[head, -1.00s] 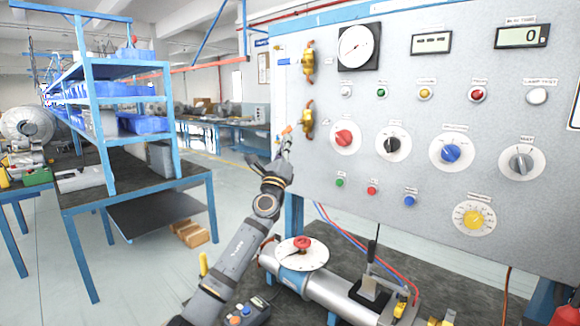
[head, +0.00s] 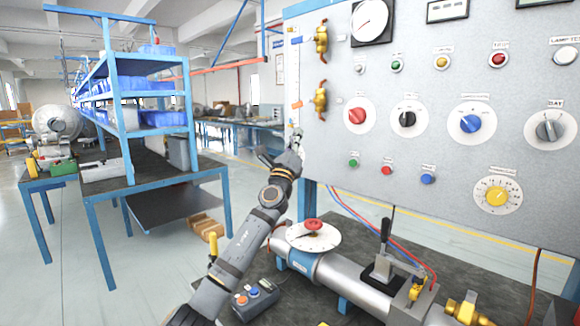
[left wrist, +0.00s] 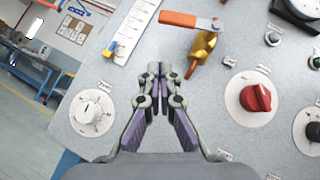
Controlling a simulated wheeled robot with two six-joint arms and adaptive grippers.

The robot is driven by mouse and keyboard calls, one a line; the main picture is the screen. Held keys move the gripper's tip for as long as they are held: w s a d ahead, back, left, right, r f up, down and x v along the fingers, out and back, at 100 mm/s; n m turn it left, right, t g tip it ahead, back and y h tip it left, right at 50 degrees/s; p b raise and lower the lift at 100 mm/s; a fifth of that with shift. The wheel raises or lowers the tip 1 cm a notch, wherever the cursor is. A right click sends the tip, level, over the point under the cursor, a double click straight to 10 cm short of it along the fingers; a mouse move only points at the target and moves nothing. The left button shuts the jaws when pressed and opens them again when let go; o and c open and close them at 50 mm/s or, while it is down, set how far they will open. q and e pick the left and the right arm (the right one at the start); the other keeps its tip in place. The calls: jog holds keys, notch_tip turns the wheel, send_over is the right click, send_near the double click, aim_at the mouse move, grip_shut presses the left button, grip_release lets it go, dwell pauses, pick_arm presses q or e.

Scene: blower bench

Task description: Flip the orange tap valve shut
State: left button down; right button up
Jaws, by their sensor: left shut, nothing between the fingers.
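The orange tap valve has a brass body (head: 320,99) on the left part of the grey panel, with an orange lever (head: 298,104) pointing left, across the body. In the left wrist view the orange lever (left wrist: 190,20) and brass body (left wrist: 203,46) show at the top, right of centre. My left gripper (head: 295,133) is below the lever's free end in the head view. Its fingertips (left wrist: 161,70) are together and empty, and appear apart from the lever. My right gripper is not in view.
A second brass valve (head: 321,38) with a blue lever sits above. A printed scale strip (left wrist: 132,32) is left of the orange lever, and a red knob (head: 357,115) is right of it.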

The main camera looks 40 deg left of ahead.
pick_arm(q)
jog(key=s+f+b, duration=0.3)
jog(key=s+f, duration=0.2)
jog(key=s, duration=0.1)
jog(key=shift+s+d+f, duration=0.15)
jog(key=shift+s+d, duration=0.05)
jog(key=shift+d, duration=0.15)
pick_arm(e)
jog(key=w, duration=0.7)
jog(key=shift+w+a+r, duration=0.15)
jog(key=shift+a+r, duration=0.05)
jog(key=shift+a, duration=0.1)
